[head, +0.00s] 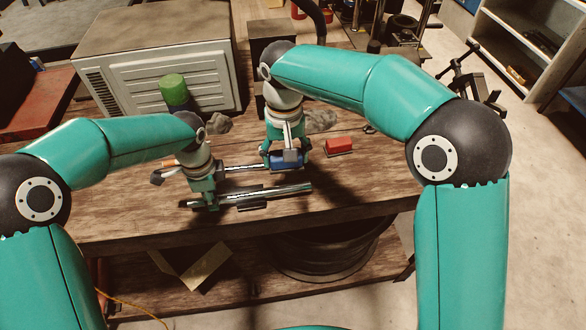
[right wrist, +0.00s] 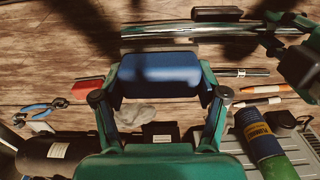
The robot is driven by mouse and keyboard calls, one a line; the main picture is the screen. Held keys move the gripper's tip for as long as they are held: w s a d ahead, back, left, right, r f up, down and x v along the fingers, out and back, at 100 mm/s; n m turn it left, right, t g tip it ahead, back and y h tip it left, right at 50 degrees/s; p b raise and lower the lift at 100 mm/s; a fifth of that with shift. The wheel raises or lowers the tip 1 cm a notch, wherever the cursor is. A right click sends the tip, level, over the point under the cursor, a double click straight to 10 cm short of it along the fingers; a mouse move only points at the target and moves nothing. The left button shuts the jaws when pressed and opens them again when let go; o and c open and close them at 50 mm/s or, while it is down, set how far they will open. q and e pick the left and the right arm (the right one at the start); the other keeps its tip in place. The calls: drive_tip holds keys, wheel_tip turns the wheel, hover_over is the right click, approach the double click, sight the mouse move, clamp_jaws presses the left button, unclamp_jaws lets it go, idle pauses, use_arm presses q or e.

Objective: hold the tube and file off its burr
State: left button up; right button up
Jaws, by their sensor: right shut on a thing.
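A shiny metal tube (head: 275,191) lies across the front of the workbench, with dark blocks beside it. It also shows along the top of the right wrist view (right wrist: 165,31). My left gripper (head: 207,200) points down at the tube's left end; whether its fingers are closed on it is unclear. My right gripper (head: 285,162) is shut on a blue block-like piece (right wrist: 158,75), behind the tube and apart from it. A thin dark and silver rod (right wrist: 242,72) runs out beside the blue piece. I cannot tell whether the two are joined, or which is the file.
A red block (head: 339,146) lies right of my right gripper. A green-capped can (head: 173,90) and a grey vented machine (head: 160,75) stand behind. Blue-handled pliers (right wrist: 42,109) and markers (right wrist: 264,89) lie on the bench. The bench's front right is clear.

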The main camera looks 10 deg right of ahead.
use_arm(q)
drive_tip(key=o, duration=0.4)
drive_tip(key=shift+o, duration=0.2)
drive_tip(key=shift+r, duration=0.15)
